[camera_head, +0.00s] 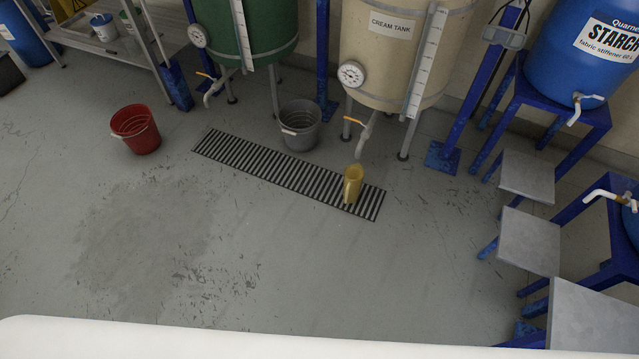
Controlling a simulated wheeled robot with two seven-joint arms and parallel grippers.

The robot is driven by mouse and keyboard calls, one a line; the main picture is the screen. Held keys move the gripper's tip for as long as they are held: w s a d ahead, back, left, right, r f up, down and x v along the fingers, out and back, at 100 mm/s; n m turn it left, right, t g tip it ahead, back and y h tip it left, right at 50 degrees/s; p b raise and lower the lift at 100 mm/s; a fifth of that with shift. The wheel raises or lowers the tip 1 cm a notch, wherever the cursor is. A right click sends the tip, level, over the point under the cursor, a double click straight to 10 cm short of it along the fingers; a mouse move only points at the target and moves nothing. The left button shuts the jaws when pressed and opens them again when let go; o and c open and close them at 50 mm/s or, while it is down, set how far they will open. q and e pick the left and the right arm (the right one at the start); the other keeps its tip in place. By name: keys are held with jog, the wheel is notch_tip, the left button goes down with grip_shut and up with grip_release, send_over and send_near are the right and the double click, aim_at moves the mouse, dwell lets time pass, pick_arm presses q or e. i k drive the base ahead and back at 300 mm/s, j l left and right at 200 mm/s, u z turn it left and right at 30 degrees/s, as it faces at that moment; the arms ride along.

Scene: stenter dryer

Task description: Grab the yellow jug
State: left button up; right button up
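The yellow jug (353,184) stands upright on the right part of a dark floor grate (285,172). It is below the tap (366,130) of the cream tank (392,50), apart from that tap. Nothing is touching the jug apart from the grate under it. Neither of my grippers shows in the head view.
A grey bucket (300,133) stands just behind the grate and a red bucket (137,131) to its left. Blue stands with grey steps (527,176) and a blue starch barrel (575,50) line the right side. The floor (200,270) in front of the grate is clear.

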aim_at(353, 174)
jog(key=i+l+u, duration=0.5)
jog(key=l+u, duration=0.15)
jog(key=i+l+u, duration=0.15)
jog(key=l+u, duration=0.2)
